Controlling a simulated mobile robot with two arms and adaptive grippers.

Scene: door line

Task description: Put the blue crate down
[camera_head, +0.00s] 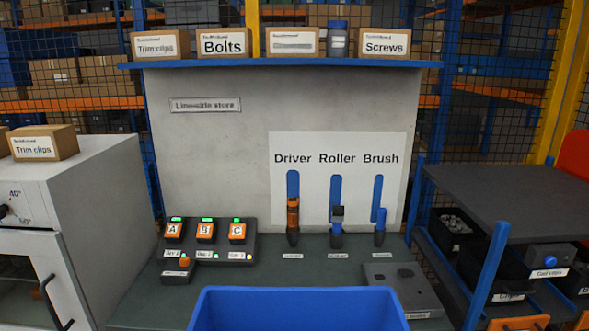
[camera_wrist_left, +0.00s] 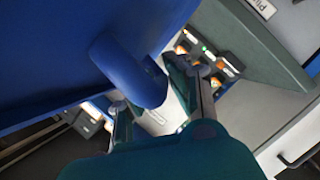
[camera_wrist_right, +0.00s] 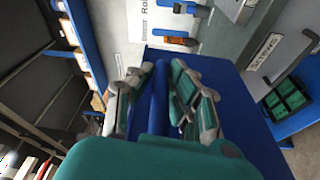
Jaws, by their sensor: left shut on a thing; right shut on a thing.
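The blue crate (camera_head: 296,293) is at the bottom centre of the head view, in front of the workbench's near part; only its far rim and part of its inside show. Neither gripper shows in the head view. In the left wrist view my left gripper (camera_wrist_left: 152,100) is shut on the crate's rounded rim or handle (camera_wrist_left: 130,70). In the right wrist view my right gripper (camera_wrist_right: 160,98) is shut on the crate's rim, with the crate wall (camera_wrist_right: 238,105) to the right. The crate's underside is hidden, so I cannot tell whether it touches anything.
The workbench (camera_head: 330,265) carries a three-station charger (camera_head: 208,240) at left and a grey box (camera_head: 402,287) at right. A driver (camera_head: 292,220), roller (camera_head: 337,225) and brush (camera_head: 380,225) stand at its back. A white oven (camera_head: 75,200) is left, a dark rack (camera_head: 500,200) right.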

